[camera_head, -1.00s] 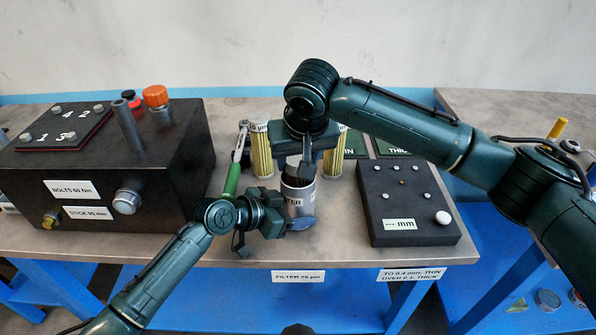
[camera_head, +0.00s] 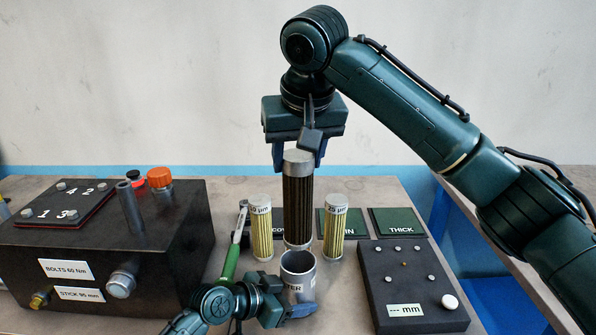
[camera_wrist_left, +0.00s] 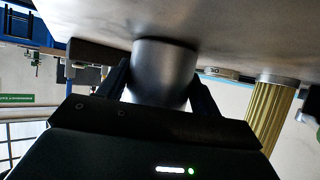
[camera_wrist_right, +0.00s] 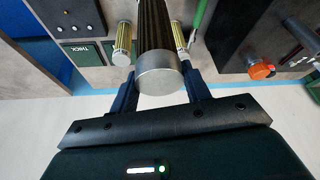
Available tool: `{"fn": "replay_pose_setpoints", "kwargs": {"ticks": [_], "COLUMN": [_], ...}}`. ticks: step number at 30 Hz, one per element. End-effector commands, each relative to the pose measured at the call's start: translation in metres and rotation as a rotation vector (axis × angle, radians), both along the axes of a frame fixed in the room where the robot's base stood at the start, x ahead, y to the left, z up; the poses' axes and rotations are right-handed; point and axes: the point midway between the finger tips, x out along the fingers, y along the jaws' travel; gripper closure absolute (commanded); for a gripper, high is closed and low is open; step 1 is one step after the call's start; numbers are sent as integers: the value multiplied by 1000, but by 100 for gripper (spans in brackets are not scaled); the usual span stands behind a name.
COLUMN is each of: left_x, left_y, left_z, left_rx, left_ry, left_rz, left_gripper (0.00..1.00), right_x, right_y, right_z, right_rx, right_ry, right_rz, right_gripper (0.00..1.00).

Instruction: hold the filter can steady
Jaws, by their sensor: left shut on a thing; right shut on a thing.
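The filter can (camera_head: 298,265), a grey open-topped cylinder with a partly hidden label, stands upright on the bench. My left gripper (camera_head: 283,310) is shut on the can from the lower left; in the left wrist view the can (camera_wrist_left: 163,75) sits between its fingers. My right gripper (camera_head: 298,150) is shut on the metal end cap of a dark pleated filter cartridge (camera_head: 297,205) and holds it upright above the can. In the right wrist view the cartridge's cap (camera_wrist_right: 158,75) is between the fingers. Whether the cartridge's lower end clears the can's rim is hard to tell.
Two yellow filter cartridges (camera_head: 261,232) (camera_head: 333,232) stand on either side behind the can. A black bolt box (camera_head: 100,250) is at left, a gauge box (camera_head: 415,285) with a "--- mm" display at right. Dark green pads (camera_head: 396,222) lie behind. A green-handled tool (camera_head: 232,258) leans nearby.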

Motion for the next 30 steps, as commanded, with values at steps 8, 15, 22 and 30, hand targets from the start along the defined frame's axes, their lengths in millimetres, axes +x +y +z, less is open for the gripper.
{"fn": "replay_pose_setpoints", "kwargs": {"ticks": [8, 15, 22, 30], "left_x": [0, 0, 0, -14], "left_y": [0, 0, 0, 21], "left_z": [-1, -1, 0, 13], "left_rx": [1, 1, 1, 3], "left_ry": [2, 1, 1, -1], "left_rz": [0, 0, 0, -1], "left_gripper": [32, 12, 10, 10], "right_x": [0, 0, 0, 0], "right_y": [0, 0, 0, 0], "right_z": [1, 0, 0, 0], "right_rx": [0, 1, 1, 1], "right_ry": [-1, -1, -1, -1], "right_rz": [0, -1, -1, -1], "right_gripper": [97, 97, 97, 97]}}
